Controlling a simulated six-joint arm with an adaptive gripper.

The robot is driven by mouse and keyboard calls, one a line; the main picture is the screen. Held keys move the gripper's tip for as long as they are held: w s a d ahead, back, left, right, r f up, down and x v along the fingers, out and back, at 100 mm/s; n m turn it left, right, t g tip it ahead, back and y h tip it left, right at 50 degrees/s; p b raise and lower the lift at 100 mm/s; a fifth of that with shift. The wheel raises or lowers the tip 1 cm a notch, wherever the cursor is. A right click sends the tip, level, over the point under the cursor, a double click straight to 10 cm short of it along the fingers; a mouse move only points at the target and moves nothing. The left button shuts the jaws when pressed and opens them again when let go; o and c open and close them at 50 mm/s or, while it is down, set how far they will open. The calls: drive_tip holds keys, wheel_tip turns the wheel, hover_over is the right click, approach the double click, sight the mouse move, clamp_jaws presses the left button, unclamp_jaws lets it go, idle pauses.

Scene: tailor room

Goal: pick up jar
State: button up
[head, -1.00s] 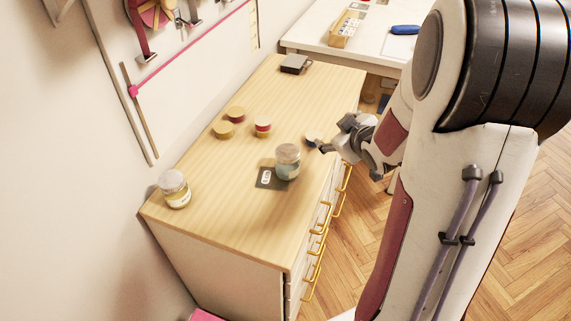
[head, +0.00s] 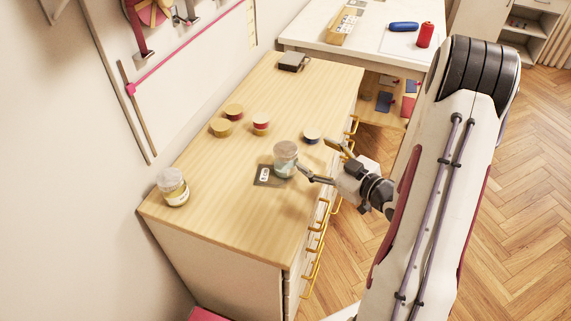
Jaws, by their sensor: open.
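A glass jar with a pale lid (head: 285,159) stands upright on the wooden cabinet top, at the edge of a dark card. A second jar with a pale lid and a yellowish label (head: 173,187) stands at the near left corner. My gripper (head: 323,160) is open at the right edge of the cabinet top, beside the first jar. One fingertip is close to that jar's right side; I cannot tell whether it touches. Nothing shows between the fingers.
A dark card (head: 267,176) lies by the first jar. A dark box (head: 292,62) sits at the far end. The near part of the top is clear.

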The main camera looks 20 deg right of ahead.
sight(286, 148)
drive_tip(key=a, duration=0.1)
drive_tip(key=s+y, duration=0.1)
drive_tip(key=a+t+y, duration=0.1)
drive_tip(key=shift+s+a+r+m, duration=0.2)
drive_tip(key=shift+a+r+m, duration=0.05)
drive_tip(key=shift+a+m, duration=0.1)
drive_tip(key=shift+s+a+r+m+t+y, duration=0.3)
drive_tip(key=shift+s+a+r+y, duration=0.1)
drive_tip(key=shift+a, duration=0.1)
drive_tip(key=shift+w, duration=0.1)
drive_tip(key=shift+x, duration=1.25)
drive_tip(key=shift+a, duration=0.1)
drive_tip(key=shift+a+x, duration=0.25)
drive_tip(key=shift+x, duration=2.2)
